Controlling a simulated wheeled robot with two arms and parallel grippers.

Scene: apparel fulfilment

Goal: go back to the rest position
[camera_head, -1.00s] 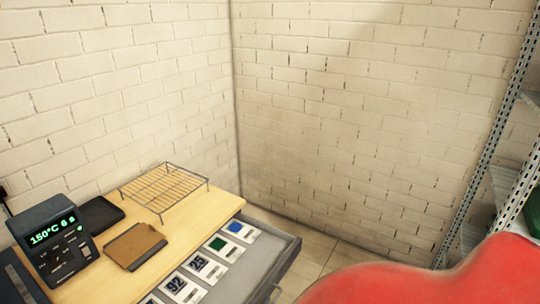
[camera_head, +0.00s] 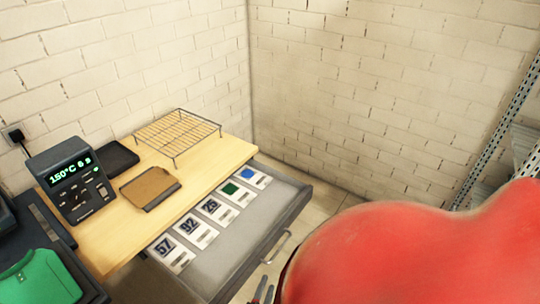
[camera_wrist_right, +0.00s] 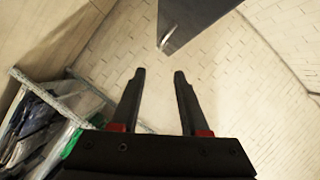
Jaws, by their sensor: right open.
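My right gripper (camera_head: 263,291) shows only in part at the bottom edge of the head view, beside the red bulk of my arm, which hides the rest. In the right wrist view its two fingers (camera_wrist_right: 155,90) are apart, with nothing between them. It is away from the worktop and just off the front of the open drawer (camera_head: 283,221). My left gripper is not in view.
The wooden worktop (camera_head: 103,243) holds a heat-press controller (camera_head: 75,180), a wire rack (camera_head: 178,133), a dark tray (camera_head: 112,157) and a brown pad (camera_head: 150,187). Several transfer cards (camera_head: 210,208) lie in the drawer. A green garment (camera_head: 38,278) is at lower left. Metal shelving (camera_head: 500,130) stands right.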

